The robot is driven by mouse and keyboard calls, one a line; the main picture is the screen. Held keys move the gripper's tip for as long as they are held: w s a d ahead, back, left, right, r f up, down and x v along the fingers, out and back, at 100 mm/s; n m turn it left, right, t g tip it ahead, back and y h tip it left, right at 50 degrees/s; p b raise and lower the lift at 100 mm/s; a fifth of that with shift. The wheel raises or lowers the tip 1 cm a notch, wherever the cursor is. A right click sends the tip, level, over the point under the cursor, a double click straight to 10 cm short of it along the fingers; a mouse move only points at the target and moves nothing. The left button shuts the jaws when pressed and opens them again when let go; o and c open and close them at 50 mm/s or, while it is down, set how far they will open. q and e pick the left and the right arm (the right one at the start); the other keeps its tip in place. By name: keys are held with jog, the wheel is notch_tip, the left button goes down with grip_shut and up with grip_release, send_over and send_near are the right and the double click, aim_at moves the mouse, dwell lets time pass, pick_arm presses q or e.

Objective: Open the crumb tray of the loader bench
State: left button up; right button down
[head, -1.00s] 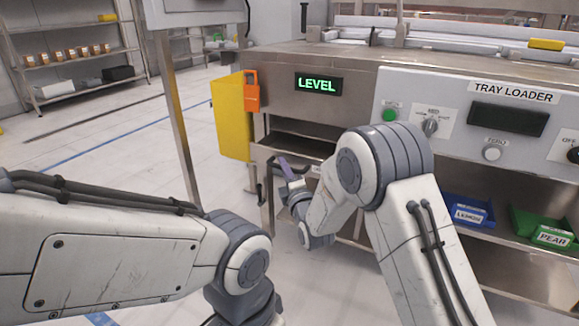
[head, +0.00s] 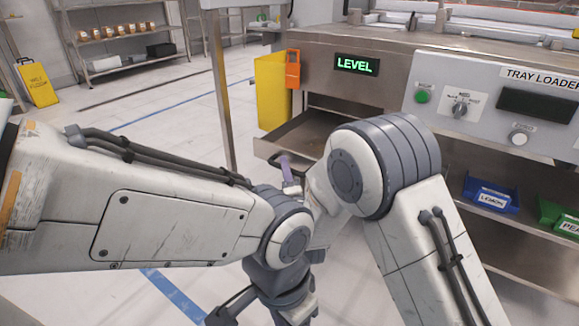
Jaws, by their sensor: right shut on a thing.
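The crumb tray (head: 303,130) is a shallow metal drawer in the left part of the loader bench (head: 395,75), below the green LEVEL display. It stands pulled out, and part of its bare inside shows. Its dark handle (head: 276,158) is at the front edge. My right gripper (head: 286,168), with a purple finger showing, is shut on the handle; my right arm hides part of the tray front. My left gripper (head: 232,306) is low at the bottom of the head view, away from the tray, and its fingers are mostly hidden.
A yellow bin (head: 272,92) and an orange tag-like piece (head: 293,68) are beside the tray's left side. A steel post (head: 220,90) stands further left. Blue LEMON (head: 491,194) and green bins (head: 560,215) sit on the lower shelf.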

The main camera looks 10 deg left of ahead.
jog(key=shift+d, duration=0.2)
jog(key=c, duration=0.9)
grip_release()
jog(key=shift+w, duration=0.1)
jog(key=shift+o, duration=0.3)
jog(key=shift+a, duration=0.1)
jog(key=shift+s, duration=0.5)
jog(key=p+v, duration=0.3)
jog(key=v, duration=0.6)
jog(key=shift+s+d+f, duration=0.2)
jog(key=shift+d, duration=0.05)
jog(key=shift+r, duration=0.1)
